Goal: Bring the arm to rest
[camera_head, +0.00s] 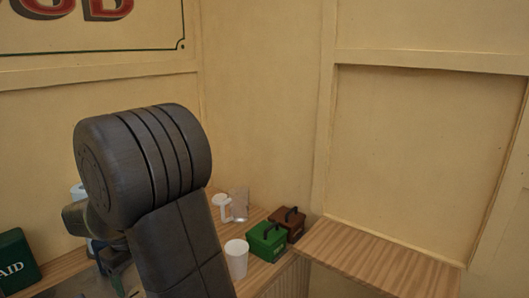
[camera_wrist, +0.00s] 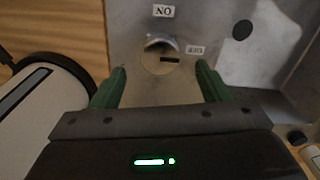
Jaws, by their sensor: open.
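In the wrist view my gripper (camera_wrist: 158,84) shows two green fingers, spread apart with nothing between them. A grey metal panel (camera_wrist: 220,58) lies beyond the fingertips. It bears a small label that reads ON upside down (camera_wrist: 164,11), a metal lever or knob (camera_wrist: 160,43) and a dark slot. I cannot tell whether the fingertips touch the panel. In the head view my dark arm stands raised at left of centre and hides much of the counter; the gripper's fingers cannot be made out there.
A wooden counter (camera_head: 375,262) runs along the walls. On it stand a white cup (camera_head: 236,257), a white jug (camera_head: 222,207), a green box (camera_head: 265,241) and a brown box (camera_head: 290,222). A green aid box (camera_head: 14,262) is at far left. A pale rounded device (camera_wrist: 45,105) lies left of my gripper.

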